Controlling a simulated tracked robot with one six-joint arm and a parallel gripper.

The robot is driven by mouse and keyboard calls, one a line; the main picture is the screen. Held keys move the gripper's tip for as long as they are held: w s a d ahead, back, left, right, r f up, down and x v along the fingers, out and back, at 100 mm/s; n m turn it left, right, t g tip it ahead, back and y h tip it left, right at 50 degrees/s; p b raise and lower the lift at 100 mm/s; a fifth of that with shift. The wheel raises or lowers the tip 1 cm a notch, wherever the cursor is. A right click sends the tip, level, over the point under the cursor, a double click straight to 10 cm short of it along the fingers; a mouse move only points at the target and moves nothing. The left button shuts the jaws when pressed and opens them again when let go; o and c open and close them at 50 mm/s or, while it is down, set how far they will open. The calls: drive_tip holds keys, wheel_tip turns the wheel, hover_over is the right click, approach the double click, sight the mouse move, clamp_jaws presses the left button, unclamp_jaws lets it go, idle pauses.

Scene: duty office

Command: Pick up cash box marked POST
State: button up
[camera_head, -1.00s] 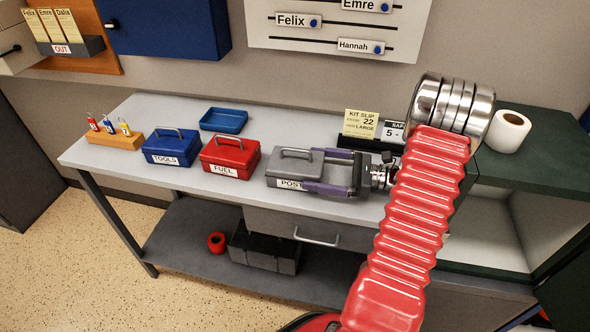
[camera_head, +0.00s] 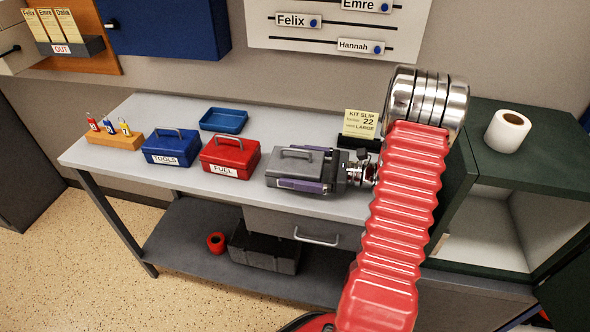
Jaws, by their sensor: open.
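The grey cash box (camera_head: 287,163) stands on the grey bench, to the right of the red box, with its handle on top. Its POST label shows in the earlier frame; now the near finger covers it. My gripper (camera_head: 301,168) comes from the right, low over the bench. Its purple-padded fingers are open, one along the box's near side and one along its far side. The box is between them. I cannot tell whether either finger touches it. The palm is close to the box's right end.
A red FUEL box (camera_head: 230,155) and a blue TOOLS box (camera_head: 172,147) stand left of the grey box. A blue tray (camera_head: 223,120) lies behind them. A kit slip (camera_head: 361,124) stands behind my wrist. A green cabinet (camera_head: 488,172) bounds the bench's right.

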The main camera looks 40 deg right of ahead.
drive_tip(key=shift+c, duration=0.6)
drive_tip(key=c, duration=1.6)
drive_tip(key=shift+o, duration=0.2)
drive_tip(key=shift+r, duration=0.1)
drive_tip(key=shift+r, duration=4.95)
